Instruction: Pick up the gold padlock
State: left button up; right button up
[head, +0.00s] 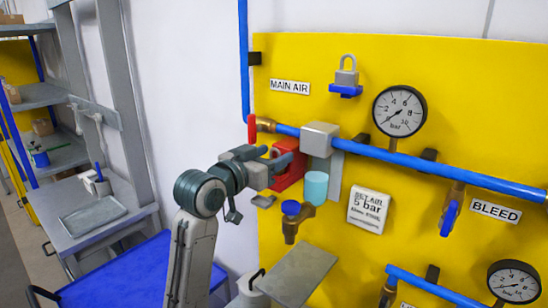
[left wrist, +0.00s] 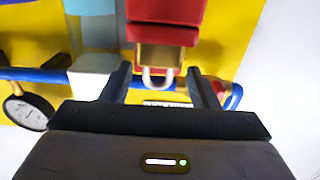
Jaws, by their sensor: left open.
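The gold padlock (left wrist: 160,57) shows in the left wrist view with its pale shackle toward the bottom of the picture. It sits against a red block (left wrist: 163,22). My left gripper (left wrist: 159,70) is open, with one finger on each side of the padlock and shackle in that view; gaps show and it holds nothing. In the head view my left gripper (head: 276,160) is in front of the red block (head: 290,172) on the yellow panel, and I cannot make out the gold padlock there. My right gripper is not in view.
A silver padlock (head: 346,78) stands on a blue holder above. A blue pipe (head: 420,165) with a grey box (head: 320,139) crosses the panel beside the gripper. A teal cup (head: 316,186), a brass valve (head: 292,222) and a grey shelf (head: 298,272) are nearby.

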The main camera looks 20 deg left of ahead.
aim_at(274, 155)
pick_arm(q)
jog(key=shift+p+x, duration=0.55)
jog(key=shift+x, duration=0.65)
jog(key=shift+w+d, duration=0.3)
jog(key=shift+a, duration=0.1)
jog(key=shift+c, duration=0.4)
jog(key=c, duration=1.1)
